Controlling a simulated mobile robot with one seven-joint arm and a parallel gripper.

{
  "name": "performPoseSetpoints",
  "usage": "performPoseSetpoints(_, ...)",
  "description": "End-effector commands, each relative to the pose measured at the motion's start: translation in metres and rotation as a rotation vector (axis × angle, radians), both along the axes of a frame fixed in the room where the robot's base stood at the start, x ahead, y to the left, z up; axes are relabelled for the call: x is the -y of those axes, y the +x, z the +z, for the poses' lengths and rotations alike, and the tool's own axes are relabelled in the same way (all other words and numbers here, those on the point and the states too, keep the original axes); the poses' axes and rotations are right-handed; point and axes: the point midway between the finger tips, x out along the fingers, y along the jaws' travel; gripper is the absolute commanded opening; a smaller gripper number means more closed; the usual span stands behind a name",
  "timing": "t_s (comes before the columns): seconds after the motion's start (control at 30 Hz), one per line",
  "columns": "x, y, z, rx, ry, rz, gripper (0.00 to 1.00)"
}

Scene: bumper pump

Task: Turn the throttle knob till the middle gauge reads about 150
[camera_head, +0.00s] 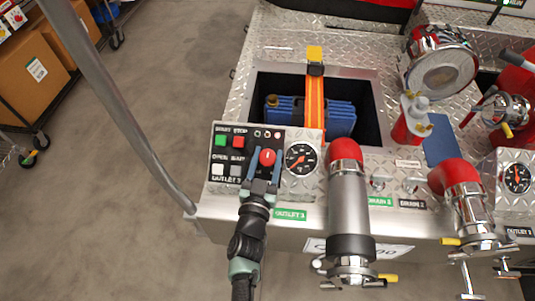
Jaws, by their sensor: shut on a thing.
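The red throttle knob (267,157) sits on the right part of a black control panel (226,128). My gripper (265,165) reaches up from below, with its blue fingers on both sides of the knob, shut on it. A round gauge (301,158) with a white rim and dark face is just right of the panel and my gripper does not cover it. Its orange needle points to the lower left; the numbers are too small to read. The knob's lower side is partly hidden by my gripper.
A large grey pipe with a red elbow (345,149) stands close right of the gauge. Green and white buttons are on the panel's left. A second gauge (517,178) is at the far right. A metal pole (110,95) crosses the left; open floor lies behind it.

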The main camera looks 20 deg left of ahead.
Motion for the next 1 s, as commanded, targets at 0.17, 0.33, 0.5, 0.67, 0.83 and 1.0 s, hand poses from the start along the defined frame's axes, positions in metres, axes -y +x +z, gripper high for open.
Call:
performPoseSetpoints(0.17,-0.0026,-0.0003,0.0046,-0.011,0.029,-0.05,0.0)
performPoseSetpoints(0.33,-0.0019,-0.0004,0.0022,-0.016,0.048,-0.088,0.0)
performPoseSetpoints(0.5,-0.0005,-0.0001,0.0008,-0.018,0.051,-0.099,0.0)
performPoseSetpoints(0.67,-0.0004,-0.0001,0.0008,-0.018,0.05,-0.099,0.0)
performPoseSetpoints(0.83,-0.0003,-0.0002,0.0007,-0.018,0.051,-0.099,0.77)
performPoseSetpoints(1.0,-0.0002,-0.0002,0.0005,-0.019,0.052,-0.099,0.84)
